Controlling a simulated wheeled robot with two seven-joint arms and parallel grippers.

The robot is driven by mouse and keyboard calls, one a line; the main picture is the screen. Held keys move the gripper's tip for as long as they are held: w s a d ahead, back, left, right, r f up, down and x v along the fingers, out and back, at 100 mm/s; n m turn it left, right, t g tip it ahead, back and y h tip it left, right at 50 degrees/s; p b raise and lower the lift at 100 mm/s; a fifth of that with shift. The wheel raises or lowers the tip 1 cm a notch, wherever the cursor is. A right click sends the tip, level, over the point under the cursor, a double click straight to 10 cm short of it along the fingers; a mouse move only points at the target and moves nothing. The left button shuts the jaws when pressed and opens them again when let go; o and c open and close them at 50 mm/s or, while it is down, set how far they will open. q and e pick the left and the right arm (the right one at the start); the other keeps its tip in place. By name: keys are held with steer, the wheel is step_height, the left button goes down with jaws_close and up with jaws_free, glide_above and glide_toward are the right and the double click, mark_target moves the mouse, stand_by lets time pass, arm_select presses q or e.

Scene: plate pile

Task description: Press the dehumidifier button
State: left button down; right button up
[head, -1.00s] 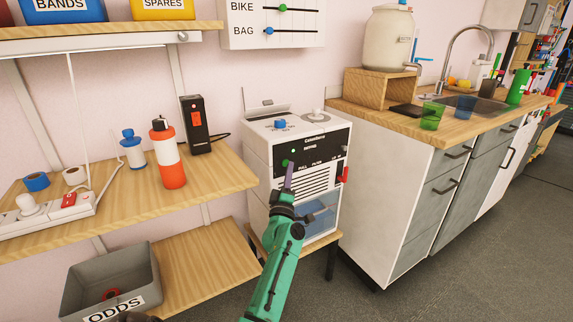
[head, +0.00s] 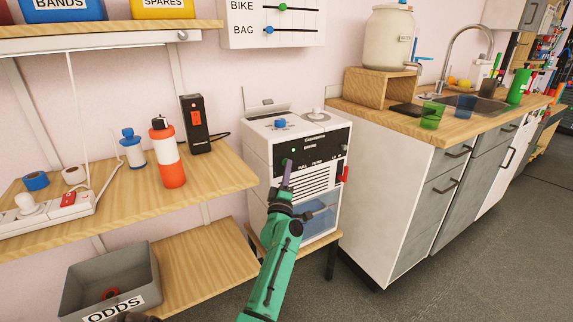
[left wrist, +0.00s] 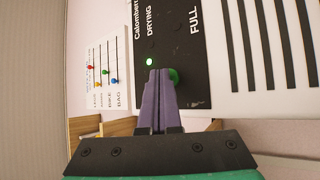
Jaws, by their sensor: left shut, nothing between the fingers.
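The dehumidifier (head: 262,155) is a white box with a black front panel, standing on a low wooden stool between the shelves and the counter. A green button (left wrist: 174,76) sits on its panel in the left wrist view, beside a small lit green light (left wrist: 149,62); the light also shows in the head view (head: 293,150). My left gripper (head: 287,164) has its purple fingers shut and empty. In the left wrist view its fingertips (left wrist: 160,72) overlap the edge of the green button; whether they touch it I cannot tell.
Wooden shelves (head: 220,178) at the left hold a red-white bottle (head: 168,165), a black device (head: 195,125) and a power strip. A grey ODDS bin (head: 72,272) sits lower. A white counter cabinet (head: 385,185) stands close on the right.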

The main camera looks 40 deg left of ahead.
stand_by(0.4)
arm_select(q)
steer(key=shift+s+d+p, duration=0.2)
steer(key=shift+d+p, duration=0.1)
steer(key=shift+d, duration=0.2)
steer(key=d+p, duration=0.1)
steer(key=d, duration=0.1)
steer(key=s+d+p, duration=0.1)
steer(key=d+p, duration=0.1)
steer(key=d, duration=0.1)
steer(key=shift+s+d, duration=0.35)
steer(key=shift+f, duration=0.1)
